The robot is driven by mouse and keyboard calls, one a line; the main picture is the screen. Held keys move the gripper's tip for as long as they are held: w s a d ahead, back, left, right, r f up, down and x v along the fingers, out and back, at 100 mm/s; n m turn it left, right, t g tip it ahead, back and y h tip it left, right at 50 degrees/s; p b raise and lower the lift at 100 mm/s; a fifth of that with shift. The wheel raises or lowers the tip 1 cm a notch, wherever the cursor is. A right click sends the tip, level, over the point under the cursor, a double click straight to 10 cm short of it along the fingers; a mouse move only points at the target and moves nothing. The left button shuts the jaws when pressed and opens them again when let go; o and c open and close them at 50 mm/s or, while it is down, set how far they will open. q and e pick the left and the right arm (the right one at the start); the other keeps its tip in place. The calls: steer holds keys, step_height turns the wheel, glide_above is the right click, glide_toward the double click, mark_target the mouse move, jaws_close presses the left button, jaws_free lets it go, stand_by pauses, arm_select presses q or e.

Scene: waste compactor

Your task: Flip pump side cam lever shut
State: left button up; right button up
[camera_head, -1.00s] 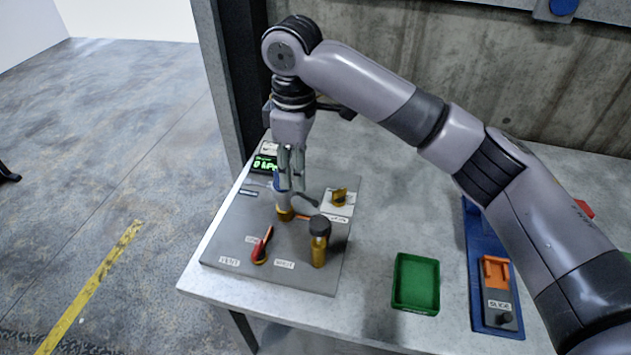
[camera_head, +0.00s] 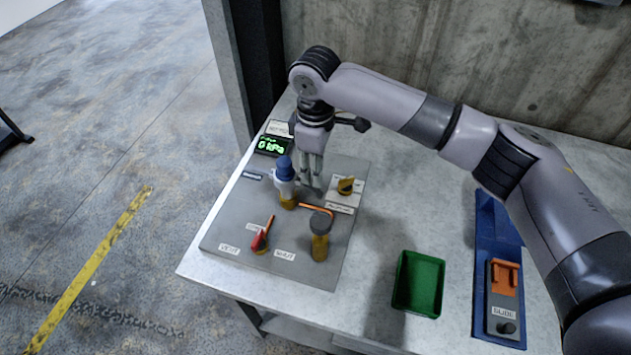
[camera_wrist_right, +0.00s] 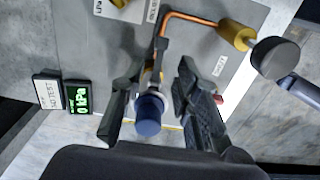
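The pump fitting with a blue cap (camera_head: 285,170) and a brass base stands upright on the grey panel (camera_head: 225,235). A copper pipe (camera_head: 316,209) runs from it to a brass cylinder (camera_head: 320,246) with a black top. My right gripper (camera_head: 312,188) points down just right of the blue-capped fitting. In the right wrist view its fingers (camera_wrist_right: 157,98) are apart, with the blue cap (camera_wrist_right: 148,116) showing between them; I cannot tell whether they touch the fitting. The cam lever is not clearly distinguishable beside the fingers. My left gripper is out of view.
A display (camera_head: 272,146) reads 0 kPa. A green tray (camera_head: 418,283) and a blue base with an orange slide (camera_head: 504,278) lie to the right.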

mark_target(315, 190)
step_height(315, 190, down, 6)
steer(key=shift+r+p, duration=0.15)
steer(key=shift+p, duration=0.35)
steer(key=shift+f, duration=0.5)
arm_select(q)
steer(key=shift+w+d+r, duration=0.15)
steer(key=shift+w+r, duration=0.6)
arm_select(e)
jaws_close()
